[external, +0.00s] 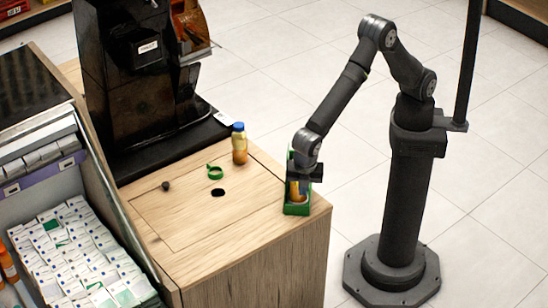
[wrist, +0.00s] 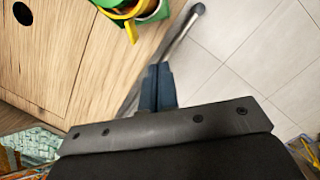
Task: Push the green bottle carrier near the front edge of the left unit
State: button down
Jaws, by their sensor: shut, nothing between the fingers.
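The green bottle carrier (external: 297,209) stands on the wooden counter top by its right-hand corner in the external view. Something yellow and orange shows inside it. In the wrist view part of the green carrier (wrist: 158,12) shows at the top edge, with a yellow rim around something orange; the rest is cut off. My gripper (external: 303,178) overlaps the carrier in the external view and hides part of it. In the wrist view my gripper (wrist: 157,88) is shut and empty, its fingertips apart from the carrier in the picture. I cannot tell whether any other part touches it.
A blue-capped orange bottle (external: 239,148), a green ring-shaped piece (external: 215,172) and a small dark knob (external: 165,186) are on the wooden counter (external: 170,225), which has a black hole (external: 218,192). A black machine (external: 130,90) stands behind. Tiled floor lies past the counter's edge.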

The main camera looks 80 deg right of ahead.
aim_at(306, 209)
jog(key=s+a+f+n, duration=0.3)
jog(key=s+f, duration=0.1)
jog(key=shift+t+h, duration=0.3)
jog(key=d+f, duration=0.1)
jog(key=f, duration=0.2)
jog(key=w+d+f, duration=0.1)
jog(key=d+f, duration=0.1)
jog(key=f, duration=0.1)
jog(key=d+f, duration=0.2)
jog(key=f, duration=0.1)
jog(key=shift+w+d, duration=0.1)
jog(key=shift+w, duration=0.3)
jog(key=shift+w+d, duration=0.2)
jog(key=shift+d, duration=0.35)
jog(key=shift+w+d, duration=0.35)
jog(key=shift+d, duration=0.55)
